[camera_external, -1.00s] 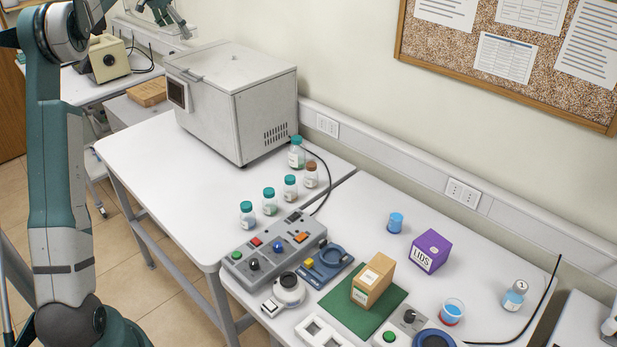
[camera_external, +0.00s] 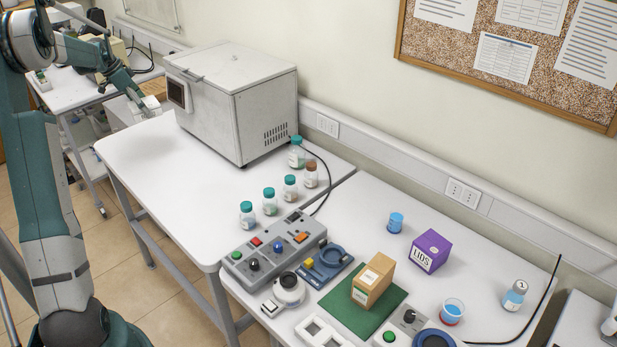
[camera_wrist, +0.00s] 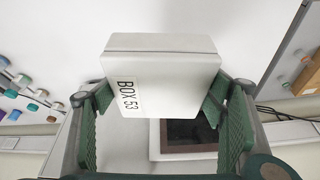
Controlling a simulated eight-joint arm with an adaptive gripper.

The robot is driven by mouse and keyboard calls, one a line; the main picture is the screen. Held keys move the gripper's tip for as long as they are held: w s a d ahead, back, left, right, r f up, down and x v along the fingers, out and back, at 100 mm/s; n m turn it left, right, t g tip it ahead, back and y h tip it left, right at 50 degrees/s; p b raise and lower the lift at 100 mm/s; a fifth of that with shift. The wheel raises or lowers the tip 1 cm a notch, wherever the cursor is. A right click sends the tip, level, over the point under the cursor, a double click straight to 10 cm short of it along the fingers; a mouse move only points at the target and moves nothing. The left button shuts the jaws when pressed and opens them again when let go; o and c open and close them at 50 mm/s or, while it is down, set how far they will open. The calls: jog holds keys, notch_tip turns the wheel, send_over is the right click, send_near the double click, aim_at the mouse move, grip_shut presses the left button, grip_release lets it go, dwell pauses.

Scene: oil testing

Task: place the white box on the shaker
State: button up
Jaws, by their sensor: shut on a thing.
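The white box (camera_wrist: 150,75), marked BOX 53, is between the fingers of my gripper (camera_wrist: 165,115) in the wrist view. My gripper is shut on it, with green finger pads at both sides. In the external view my gripper (camera_external: 143,104) is at the left end of the far white table, in front of the large white machine (camera_external: 240,95); the box is not clearly distinct there. I cannot tell for sure which device is the shaker. Below the box in the wrist view is a dark panel with a brownish frame (camera_wrist: 190,132), partly hidden by the box.
Several capped bottles (camera_external: 269,201) stand right of the machine. A grey control box (camera_external: 275,245), a tan box (camera_external: 373,281) on a green mat (camera_external: 345,313) and a purple box (camera_external: 431,252) are on the near table (camera_external: 355,215). The far table's left part (camera_external: 150,160) is clear.

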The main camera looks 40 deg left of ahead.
notch_tip(320, 180, down, 5)
jog(key=s+d+m, duration=0.1)
jog(key=s+d, duration=0.2)
jog(key=m+g+h, duration=0.1)
jog(key=m+h, duration=0.1)
jog(key=m, duration=0.4)
send_over(178, 175)
notch_tip(178, 175, down, 7)
jog(key=shift+s+a+p, duration=0.3)
jog(key=shift+s+a, duration=0.1)
jog(key=shift+s, duration=0.05)
jog(key=shift+f, duration=3)
jog(key=shift+f, duration=0.1)
jog(key=shift+f, duration=1.75)
jog(key=shift+f, duration=0.15)
